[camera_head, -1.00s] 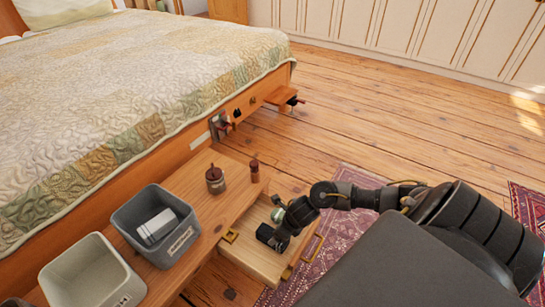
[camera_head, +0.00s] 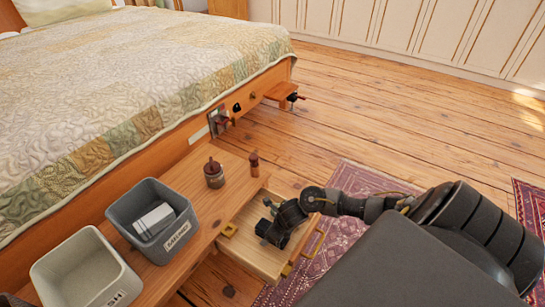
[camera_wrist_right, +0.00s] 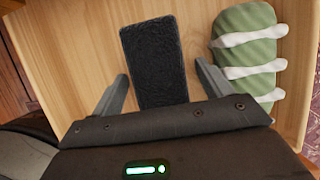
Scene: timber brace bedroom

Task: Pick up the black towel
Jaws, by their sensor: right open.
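The black towel (camera_wrist_right: 153,55) is a dark, textured folded rectangle lying flat on the wooden drawer bottom in the right wrist view. My right gripper (camera_wrist_right: 164,84) is open, with one finger on each side of the towel's near end and a gap to each side. Nothing is held. In the head view my right gripper (camera_head: 265,217) reaches into the open drawer (camera_head: 262,262); there I cannot tell the towel from the dark gripper. My left gripper is not in view.
A green roll with white ties (camera_wrist_right: 247,55) lies right of the towel, close to the right finger. The bench top holds a grey bin (camera_head: 130,215), a pale bin (camera_head: 50,275), a jar (camera_head: 214,176) and a small brown bottle (camera_head: 254,164). The bed (camera_head: 120,90) stands behind.

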